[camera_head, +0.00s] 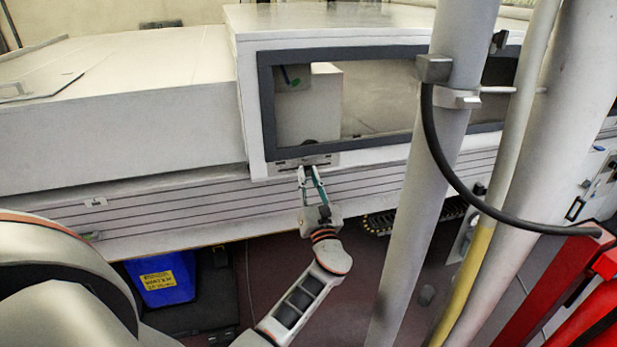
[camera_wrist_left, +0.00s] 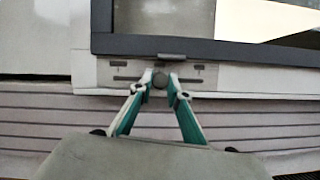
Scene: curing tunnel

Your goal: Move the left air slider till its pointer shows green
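The left air slider is a small dark round knob (camera_wrist_left: 160,80) on a slotted plate below the window frame in the left wrist view. The slotted plate (camera_head: 285,166) also shows in the head view, at the lower left of the window. My left gripper (camera_head: 308,171) reaches up to it from below. Its two fingertips (camera_wrist_left: 161,82) stand close on either side of the knob and appear shut on it. I cannot make out where a pointer stands. My right gripper is not in view.
The dark window frame (camera_head: 266,115) sits just above the slider. A thick grey post (camera_head: 425,190) with a black cable (camera_head: 450,176) stands to the right. A blue bin (camera_head: 160,280) is low at the left. Red equipment (camera_head: 560,290) is at the lower right.

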